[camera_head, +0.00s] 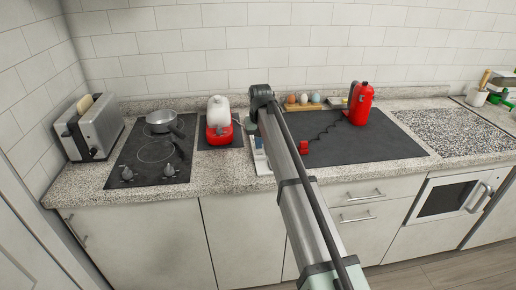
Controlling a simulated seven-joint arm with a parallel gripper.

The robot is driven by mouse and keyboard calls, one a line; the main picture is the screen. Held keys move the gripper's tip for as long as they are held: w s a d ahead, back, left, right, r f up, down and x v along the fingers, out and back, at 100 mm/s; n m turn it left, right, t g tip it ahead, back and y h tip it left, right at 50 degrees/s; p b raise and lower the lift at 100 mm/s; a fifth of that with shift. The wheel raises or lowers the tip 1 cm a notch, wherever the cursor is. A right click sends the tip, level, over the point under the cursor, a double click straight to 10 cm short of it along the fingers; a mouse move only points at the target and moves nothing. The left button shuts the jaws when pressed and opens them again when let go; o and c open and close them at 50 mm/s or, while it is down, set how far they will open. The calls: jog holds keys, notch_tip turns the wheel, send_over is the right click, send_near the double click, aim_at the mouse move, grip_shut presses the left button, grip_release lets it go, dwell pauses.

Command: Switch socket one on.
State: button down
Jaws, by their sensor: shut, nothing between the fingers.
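A white block (260,157), possibly the socket strip, shows beside my arm at the counter's front edge. My arm covers much of it, and its switches cannot be made out. A red plug (304,147) lies on the dark mat just right of my arm. Its black coiled cord runs to a red bottle-shaped appliance (360,104). My arm rises from the lower right to a dark joint above the counter. My gripper cannot be made out; it seems hidden behind the arm.
A toaster (91,127), a black hob (125,172) with a pot (161,121), and a red-and-white appliance (219,119) stand left. An egg holder (303,107) stands at the back. The dark mat (375,147) has free room at its front right.

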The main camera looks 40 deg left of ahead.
notch_tip(320, 180, up, 6)
jog(key=shift+r, duration=0.25)
dwell(0.6)
dwell(0.4)
